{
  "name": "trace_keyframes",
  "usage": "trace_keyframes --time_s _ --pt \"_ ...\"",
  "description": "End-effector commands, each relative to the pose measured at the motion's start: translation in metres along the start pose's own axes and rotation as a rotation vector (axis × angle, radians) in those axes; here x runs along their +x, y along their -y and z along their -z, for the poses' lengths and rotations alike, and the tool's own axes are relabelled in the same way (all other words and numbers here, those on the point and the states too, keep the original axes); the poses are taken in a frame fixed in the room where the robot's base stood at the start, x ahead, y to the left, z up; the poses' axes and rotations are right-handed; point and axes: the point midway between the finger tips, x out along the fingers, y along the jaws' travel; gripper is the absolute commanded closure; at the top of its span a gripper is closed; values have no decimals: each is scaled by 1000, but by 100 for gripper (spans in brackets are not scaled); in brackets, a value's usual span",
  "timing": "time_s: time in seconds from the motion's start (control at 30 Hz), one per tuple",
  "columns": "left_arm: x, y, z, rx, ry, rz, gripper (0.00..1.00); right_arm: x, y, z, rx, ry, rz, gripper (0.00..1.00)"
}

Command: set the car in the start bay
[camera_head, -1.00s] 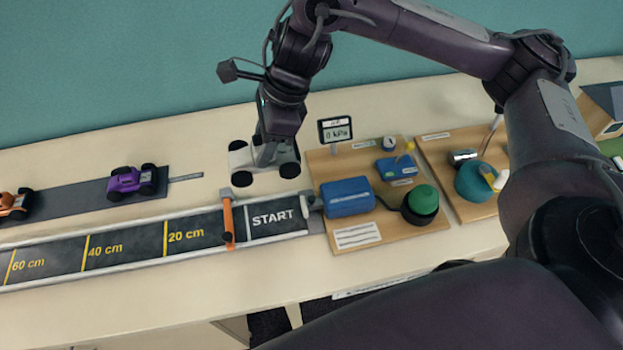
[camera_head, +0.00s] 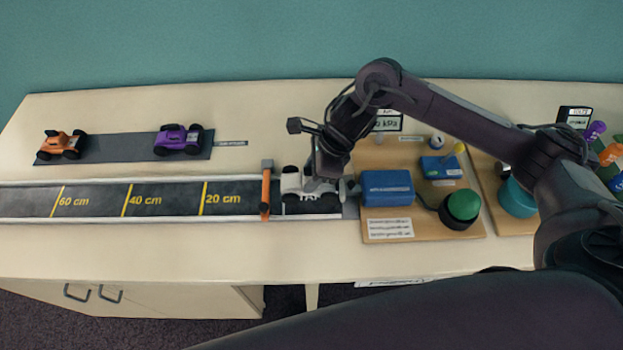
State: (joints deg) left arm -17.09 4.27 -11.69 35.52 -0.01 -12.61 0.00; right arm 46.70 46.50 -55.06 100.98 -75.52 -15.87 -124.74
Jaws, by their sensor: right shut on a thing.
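My right gripper (camera_head: 322,180) is shut on a white car (camera_head: 293,183) with dark wheels. The car is at the START bay of the dark track (camera_head: 233,187), between the orange gate post (camera_head: 266,190) and the blue box (camera_head: 387,188). It covers much of the START lettering. I cannot tell whether its wheels touch the track. The gripper hides part of the car's right side. My left gripper is not in view.
An orange car (camera_head: 62,144) and a purple car (camera_head: 178,140) stand on a dark strip (camera_head: 115,148) behind the track. A wooden board (camera_head: 400,223) on the right carries the blue box and a green button (camera_head: 462,206). The tabletop in front of the track is clear.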

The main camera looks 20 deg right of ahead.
Motion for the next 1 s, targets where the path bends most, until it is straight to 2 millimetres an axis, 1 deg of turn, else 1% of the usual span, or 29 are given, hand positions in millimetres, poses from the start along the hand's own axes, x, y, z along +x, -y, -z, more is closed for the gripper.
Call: trace_keyframes --time_s 0.1,0.23,0.5,1.0 --pt "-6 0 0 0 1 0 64 17 -1 7 5 -1 -5 85" --pt "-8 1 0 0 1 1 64 29 -1 12 2 -1 -2 85" --pt "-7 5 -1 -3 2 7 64 31 0 13 0 -1 -1 85" --pt "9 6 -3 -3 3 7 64 43 -2 20 2 -5 -3 85"
